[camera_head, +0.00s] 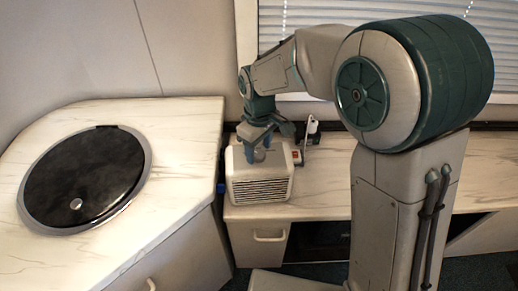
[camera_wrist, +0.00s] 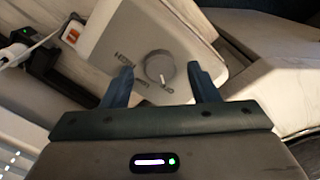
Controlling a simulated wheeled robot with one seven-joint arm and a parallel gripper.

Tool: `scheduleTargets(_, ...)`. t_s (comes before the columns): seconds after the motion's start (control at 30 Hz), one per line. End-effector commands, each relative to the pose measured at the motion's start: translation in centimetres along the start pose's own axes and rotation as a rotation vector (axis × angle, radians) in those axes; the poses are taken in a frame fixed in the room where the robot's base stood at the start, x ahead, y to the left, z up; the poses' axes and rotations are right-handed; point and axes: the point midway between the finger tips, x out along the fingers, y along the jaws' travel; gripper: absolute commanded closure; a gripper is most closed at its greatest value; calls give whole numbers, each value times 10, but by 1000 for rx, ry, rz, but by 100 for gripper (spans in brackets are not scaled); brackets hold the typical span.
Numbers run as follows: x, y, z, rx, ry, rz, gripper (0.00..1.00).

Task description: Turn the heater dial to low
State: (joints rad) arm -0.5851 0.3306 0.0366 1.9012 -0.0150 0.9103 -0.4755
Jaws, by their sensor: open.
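The heater (camera_head: 262,186) is a small cream box with a dark slatted front, standing on the marble-look counter. Its dial (camera_wrist: 160,67) is a round grey knob on the top face, with printed lettering around it, partly legible in the wrist view. My gripper (camera_head: 260,153) points down over the heater's top. In the wrist view my gripper (camera_wrist: 160,84) is open, with one blue finger on each side of the dial. I cannot tell whether either finger touches it. In the head view the gripper hides most of the dial.
A red switch (camera_wrist: 72,32) sits at the heater's edge. A plug and socket (camera_head: 312,127) with a cable stand behind it. A round black lid (camera_head: 86,178) is set in the left counter (camera_head: 190,125). The counter (camera_head: 325,185) right of the heater is clear.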

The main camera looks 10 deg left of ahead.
Motion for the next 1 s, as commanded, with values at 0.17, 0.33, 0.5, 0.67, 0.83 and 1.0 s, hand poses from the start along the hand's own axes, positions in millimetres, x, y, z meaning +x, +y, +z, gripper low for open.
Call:
scheduleTargets(0.17,10,0,0,0,-1,0,46)
scheduleTargets(0.33,11,0,0,0,1,0,46)
scheduleTargets(0.5,11,0,0,0,0,0,68)
scheduleTargets(0.67,11,0,0,0,0,0,91)
scheduleTargets(0.83,10,0,0,10,0,0,91)
scheduleTargets(1.0,11,0,0,58,0,0,91)
